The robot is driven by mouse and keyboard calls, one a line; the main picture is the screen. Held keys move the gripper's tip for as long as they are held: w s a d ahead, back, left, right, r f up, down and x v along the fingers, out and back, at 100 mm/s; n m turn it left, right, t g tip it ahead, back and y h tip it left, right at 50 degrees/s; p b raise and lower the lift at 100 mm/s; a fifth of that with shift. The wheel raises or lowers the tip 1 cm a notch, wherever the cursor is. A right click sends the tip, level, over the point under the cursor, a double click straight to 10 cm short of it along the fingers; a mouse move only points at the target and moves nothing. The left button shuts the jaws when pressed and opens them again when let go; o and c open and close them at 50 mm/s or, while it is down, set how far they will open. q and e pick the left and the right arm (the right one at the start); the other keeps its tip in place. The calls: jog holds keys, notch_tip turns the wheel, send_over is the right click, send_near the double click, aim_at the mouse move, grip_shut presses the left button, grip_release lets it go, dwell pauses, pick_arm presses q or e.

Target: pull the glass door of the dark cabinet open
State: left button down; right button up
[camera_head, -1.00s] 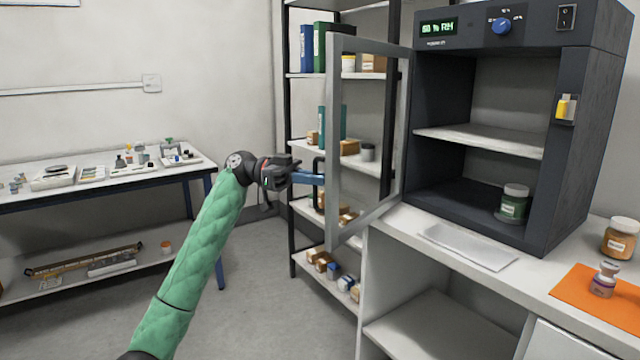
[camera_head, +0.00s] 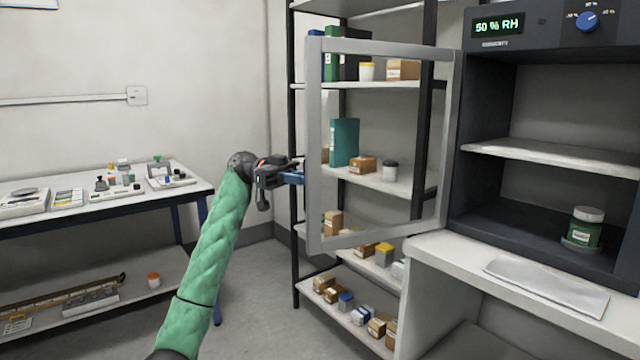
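The dark cabinet (camera_head: 482,175) stands on a white counter at the right. Its grey-framed glass door (camera_head: 316,120) stands wide open, swung out to the left of the cabinet, and the shelves behind show through the pane. My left gripper (camera_head: 293,178), with blue fingers on a dark body, is at the outer left edge of the door, at the handle. It appears closed on the handle; the fingertips are small and partly hidden. Inside the cabinet a green-labelled jar (camera_head: 584,229) stands on the floor below a white shelf (camera_head: 560,156). My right gripper is not in view.
A shelf rack (camera_head: 294,130) with boxes and binders stands behind the door. A white panel (camera_head: 550,285) lies on the counter (camera_head: 450,255) before the cabinet. A side table (camera_head: 90,220) with small items stands at the left. Grey floor between is clear.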

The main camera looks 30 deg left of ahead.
pick_arm(q)
jog(key=shift+w+a, duration=0.2)
jog(key=shift+w, duration=0.05)
jog(key=shift+r, duration=0.1)
jog(key=c, duration=1.7)
grip_release()
jog(key=shift+w, duration=0.1)
jog(key=shift+w+f, duration=0.15)
jog(key=shift+f, duration=0.05)
jog(key=shift+w+a, duration=0.2)
jog(key=shift+a, duration=1.75)
jog(key=shift+w+a, duration=0.2)
jog(key=shift+a, duration=1.75)
